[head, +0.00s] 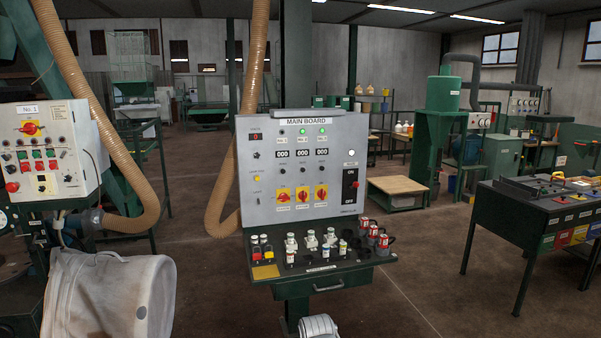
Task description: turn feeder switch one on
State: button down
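The grey MAIN BOARD panel (262,163) stands upright at the centre of the head view. Low on it are three yellow-and-red rotary switches in a row. The leftmost switch (284,195) has its red handle looking turned crosswise; the middle switch (302,194) and right switch (321,192) look upright. Labels on the switches are too small to read. Above them, the No. 1 lamp (282,132) is dark, while the second lamp (302,131) and third lamp (322,130) glow green. My gripper is not in view.
A separate control box (75,125) marked No. 1, with a red-and-yellow switch (30,128), is at left. Ribbed hoses (225,200) hang behind. A dark table (500,220) stands right; floor between is clear.

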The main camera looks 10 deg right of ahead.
aim_at(283, 197)
jog(key=u, duration=1.45)
jog(key=i, duration=1.2)
jog(key=z, duration=0.8)
